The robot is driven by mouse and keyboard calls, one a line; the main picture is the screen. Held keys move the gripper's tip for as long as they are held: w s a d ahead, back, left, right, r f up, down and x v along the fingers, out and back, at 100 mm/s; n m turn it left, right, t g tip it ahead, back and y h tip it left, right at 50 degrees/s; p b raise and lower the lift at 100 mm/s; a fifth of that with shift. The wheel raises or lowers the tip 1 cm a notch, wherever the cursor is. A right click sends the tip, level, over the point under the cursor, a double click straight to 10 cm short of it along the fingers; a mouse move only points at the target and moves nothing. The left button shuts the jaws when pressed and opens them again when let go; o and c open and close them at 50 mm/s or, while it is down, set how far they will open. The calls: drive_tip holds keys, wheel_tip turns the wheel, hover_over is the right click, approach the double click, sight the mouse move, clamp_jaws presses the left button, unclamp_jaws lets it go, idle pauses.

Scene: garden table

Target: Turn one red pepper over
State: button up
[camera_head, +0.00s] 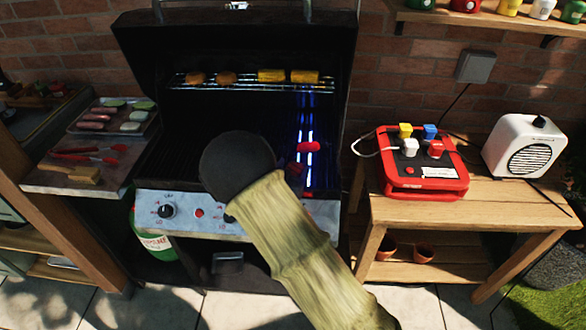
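A red piece (308,147), which looks like a red pepper, lies on the grill grate over the blue-lit burner on the right side. A second, darker reddish patch (296,168) shows just below it, partly hidden by my arm; I cannot tell what it is. My arm reaches up over the front of the grill. Its dark rounded end covers the middle of the grate. My gripper's fingers are hidden, so I cannot see whether they hold anything.
The grill's lid (235,45) is up. A warming rack (240,80) holds buns and corn. The left side shelf (60,180) carries a food tray (75,125), red tongs (85,157) and a wooden-handled tool (70,173). A wooden table (480,208) at right holds a red box (422,180) and white speaker (525,147).

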drive_tip(key=shift+o, duration=0.6)
drive_tip(key=shift+s+a, duration=0.1)
drive_tip(key=shift+s, duration=0.05)
drive_tip(key=b+v, duration=0.1)
drive_tip(key=v, duration=1.6)
drive_tip(key=shift+r, duration=0.1)
